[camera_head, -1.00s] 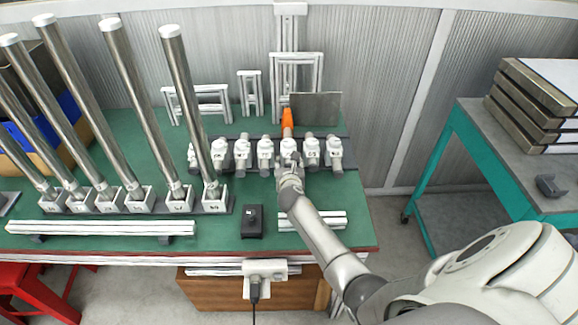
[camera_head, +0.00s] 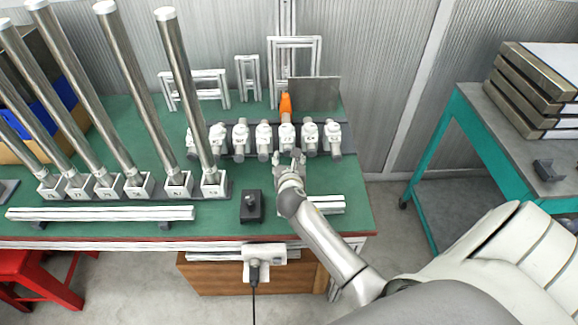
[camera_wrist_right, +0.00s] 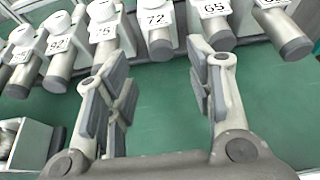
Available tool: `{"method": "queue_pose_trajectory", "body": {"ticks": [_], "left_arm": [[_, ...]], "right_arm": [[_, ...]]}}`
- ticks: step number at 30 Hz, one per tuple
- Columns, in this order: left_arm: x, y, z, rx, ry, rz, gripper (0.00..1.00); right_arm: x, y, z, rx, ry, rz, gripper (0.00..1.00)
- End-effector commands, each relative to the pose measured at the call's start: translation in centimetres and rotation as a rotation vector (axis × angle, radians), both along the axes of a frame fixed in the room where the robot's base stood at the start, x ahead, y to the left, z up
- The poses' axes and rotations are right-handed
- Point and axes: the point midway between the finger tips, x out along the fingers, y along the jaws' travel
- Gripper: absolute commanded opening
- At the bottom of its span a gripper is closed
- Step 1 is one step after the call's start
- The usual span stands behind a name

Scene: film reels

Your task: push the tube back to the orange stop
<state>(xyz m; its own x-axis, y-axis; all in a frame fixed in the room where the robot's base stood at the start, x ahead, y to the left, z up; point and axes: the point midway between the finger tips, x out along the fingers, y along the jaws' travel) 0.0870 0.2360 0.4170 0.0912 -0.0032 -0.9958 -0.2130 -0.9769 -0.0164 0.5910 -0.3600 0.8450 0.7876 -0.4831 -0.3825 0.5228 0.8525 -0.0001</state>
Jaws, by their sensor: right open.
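An orange stop (camera_head: 286,104) stands at the back of the row of white numbered holders. The holder in line with it (camera_head: 287,134) carries a short grey tube, whose near end my right gripper partly hides in the head view. In the right wrist view the grey tube (camera_wrist_right: 161,47) under the 72 label lies ahead, between the directions of my two fingers. My right gripper (camera_head: 290,158) is just in front of this holder, low over the green bench. Its fingers (camera_wrist_right: 157,62) are spread apart with nothing between them. My left gripper is out of view.
Similar holders with tubes flank it closely, including one marked 65 (camera_wrist_right: 215,30). Tall steel tubes (camera_head: 180,90) stand in sockets to the left. A black box (camera_head: 252,207) and a white rail (camera_head: 328,204) lie near the front edge.

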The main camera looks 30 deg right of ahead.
Motion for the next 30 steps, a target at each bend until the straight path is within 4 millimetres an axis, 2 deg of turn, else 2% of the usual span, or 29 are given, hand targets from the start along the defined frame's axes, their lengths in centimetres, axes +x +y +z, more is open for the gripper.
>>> {"method": "queue_pose_trajectory", "body": {"ticks": [3,9,30], "left_arm": [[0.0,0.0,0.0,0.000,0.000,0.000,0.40],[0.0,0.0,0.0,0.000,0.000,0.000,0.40],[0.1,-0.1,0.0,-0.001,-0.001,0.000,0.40]], "right_arm": [[-1.3,0.8,0.6,0.000,0.001,0.001,0.49],[-2.6,1.6,1.2,0.000,0.000,0.000,0.49],[-2.8,1.7,1.4,0.000,0.000,0.000,0.49]]}}
